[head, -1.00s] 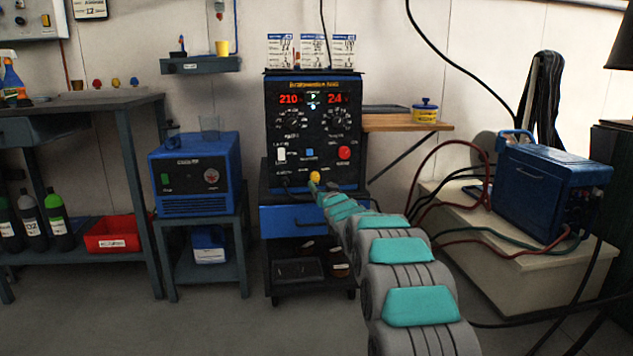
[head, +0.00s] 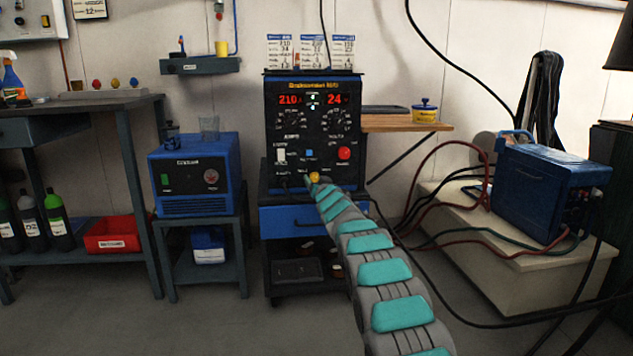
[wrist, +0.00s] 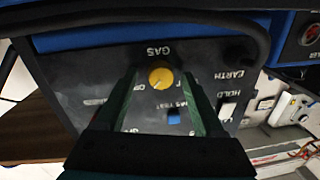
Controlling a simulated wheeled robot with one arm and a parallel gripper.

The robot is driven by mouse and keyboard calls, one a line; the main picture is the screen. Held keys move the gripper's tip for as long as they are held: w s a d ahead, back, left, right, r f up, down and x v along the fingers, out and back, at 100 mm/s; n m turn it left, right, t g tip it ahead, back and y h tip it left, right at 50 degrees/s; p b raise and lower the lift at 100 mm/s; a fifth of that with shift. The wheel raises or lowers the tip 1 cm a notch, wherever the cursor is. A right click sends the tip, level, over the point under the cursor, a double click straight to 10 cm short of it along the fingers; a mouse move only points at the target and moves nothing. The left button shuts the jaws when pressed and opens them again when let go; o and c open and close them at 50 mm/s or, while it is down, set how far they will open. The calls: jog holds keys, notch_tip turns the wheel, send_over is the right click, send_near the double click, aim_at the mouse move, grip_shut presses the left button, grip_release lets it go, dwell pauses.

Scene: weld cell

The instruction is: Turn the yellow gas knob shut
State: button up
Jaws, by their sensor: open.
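The yellow gas knob (head: 314,177) sits low on the front panel of the black and blue welding machine (head: 271,123). In the wrist view, the knob (wrist: 161,77) appears upside down under the label GAS, with a thin dark mark on its face pointing to lower left. My gripper (wrist: 160,73) is open, with one green finger to each side of the knob and a gap showing on both sides. How deep the fingertips reach relative to the knob I cannot tell. In the head view, my gripper (head: 312,184) is small and sits right at the knob.
A white switch (wrist: 227,111) and a blue button (wrist: 174,117) are near the fingers on the panel. A dark cable (wrist: 190,17) runs across the panel's edge. A wooden shelf (head: 390,123) juts out right of the machine.

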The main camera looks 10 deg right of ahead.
jog(key=shift+w+r, duration=0.1)
jog(key=shift+c, duration=0.4)
grip_shut()
